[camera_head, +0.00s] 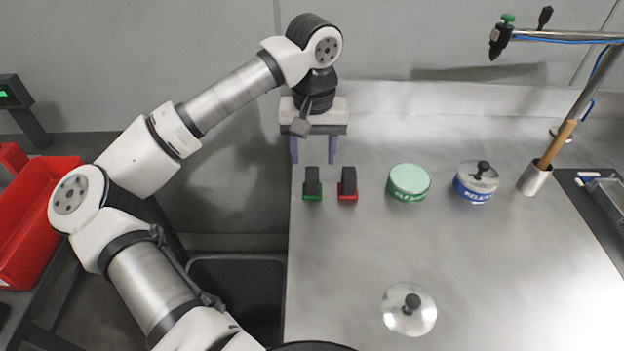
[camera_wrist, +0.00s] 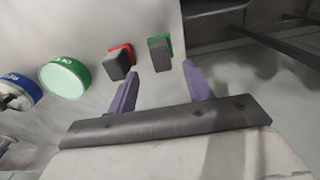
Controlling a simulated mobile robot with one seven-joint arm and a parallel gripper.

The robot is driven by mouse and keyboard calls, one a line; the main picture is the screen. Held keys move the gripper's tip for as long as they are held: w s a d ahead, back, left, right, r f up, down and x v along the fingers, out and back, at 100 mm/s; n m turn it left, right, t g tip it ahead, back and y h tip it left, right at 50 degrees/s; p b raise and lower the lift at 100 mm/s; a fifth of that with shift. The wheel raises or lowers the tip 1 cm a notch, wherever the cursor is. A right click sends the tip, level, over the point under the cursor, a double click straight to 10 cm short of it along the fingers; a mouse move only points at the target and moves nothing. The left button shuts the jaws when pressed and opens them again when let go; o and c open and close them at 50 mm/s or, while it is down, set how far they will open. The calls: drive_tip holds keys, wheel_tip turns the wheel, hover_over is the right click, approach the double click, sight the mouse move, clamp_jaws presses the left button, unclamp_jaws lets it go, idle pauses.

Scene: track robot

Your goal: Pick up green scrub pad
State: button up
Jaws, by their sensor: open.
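The green scrub pad (camera_head: 313,199) stands on the steel counter near its left edge, its thin green base under an upright dark grey grip. In the wrist view, the green scrub pad (camera_wrist: 161,54) is ahead, between the lines of the two fingers, its green mostly hidden behind the grip. My gripper (camera_head: 313,161) is open and empty, its purple fingers pointing toward the pad from the counter's back left. In the wrist view, the gripper (camera_wrist: 160,72) has its fingertips apart and short of the pad; exact height is unclear.
A red scrub pad (camera_head: 347,197) stands close to the right of the green one. Farther right are a green tin (camera_head: 408,182), a blue lidded tin (camera_head: 475,186) and a metal holder (camera_head: 534,178). A loose lid (camera_head: 409,313) lies in front. The counter's middle is clear.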

sight(312, 172)
drive_tip(key=shift+f+p, duration=1.2)
drive_tip(key=shift+f, duration=2.65)
drive_tip(key=c, duration=1.1)
drive_tip(key=shift+o, duration=0.2)
drive_tip(key=shift+a+r, duration=0.1)
wheel_tip(312, 172, up, 20)
drive_tip(key=b, duration=0.3)
